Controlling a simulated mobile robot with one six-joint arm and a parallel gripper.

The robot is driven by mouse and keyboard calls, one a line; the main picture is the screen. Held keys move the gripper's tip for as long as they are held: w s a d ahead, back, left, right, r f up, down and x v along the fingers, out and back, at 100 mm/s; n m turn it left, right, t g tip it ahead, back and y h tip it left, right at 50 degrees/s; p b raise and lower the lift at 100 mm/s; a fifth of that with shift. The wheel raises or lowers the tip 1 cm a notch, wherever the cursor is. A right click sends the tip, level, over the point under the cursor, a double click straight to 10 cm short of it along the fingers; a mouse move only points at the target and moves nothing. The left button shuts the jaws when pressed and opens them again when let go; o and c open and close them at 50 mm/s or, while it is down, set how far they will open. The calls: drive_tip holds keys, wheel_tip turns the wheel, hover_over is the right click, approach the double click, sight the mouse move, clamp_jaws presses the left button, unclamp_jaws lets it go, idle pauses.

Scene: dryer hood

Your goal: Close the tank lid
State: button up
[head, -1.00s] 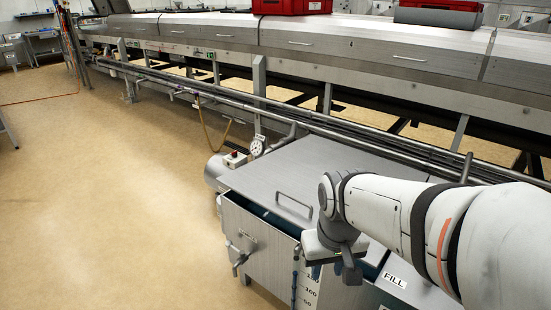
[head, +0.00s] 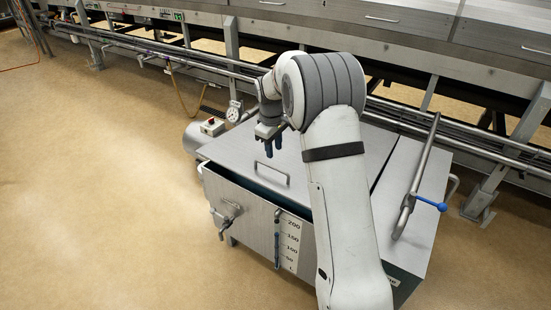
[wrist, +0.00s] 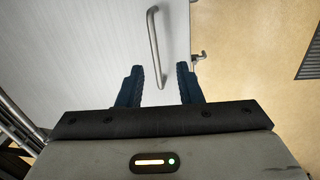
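The tank lid (head: 235,152) is a flat grey metal sheet on the tank (head: 250,215). A dark gap shows under its front edge, so it sits slightly raised. Its bar handle (head: 272,174) is near the front edge. My gripper (head: 268,152) is over the lid, just behind the handle, fingers pointing down. In the wrist view my gripper (wrist: 158,88) has its two blue fingers apart with nothing held. The handle (wrist: 155,45) runs ahead, its near end between the fingertips in the picture; I cannot tell the height gap. My arm hides the lid's right part.
A pipe with a blue lever (head: 430,203) stands on the tank's right top. A clamp (head: 226,215) and a level scale (head: 288,240) are on the tank front. Rails and a long machine (head: 350,30) run behind. The floor (head: 90,200) at left is clear.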

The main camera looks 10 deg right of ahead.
sight(274, 168)
drive_tip(key=f, duration=0.3)
drive_tip(key=w+f, duration=0.1)
drive_tip(key=f, duration=0.2)
drive_tip(key=w+f, duration=0.1)
drive_tip(key=f, duration=0.1)
drive_tip(key=shift+w+d+f, duration=0.1)
drive_tip(key=shift+d+f, duration=0.15)
drive_tip(key=shift+f, duration=0.15)
clamp_jaws()
drive_tip(key=shift+b, duration=0.3)
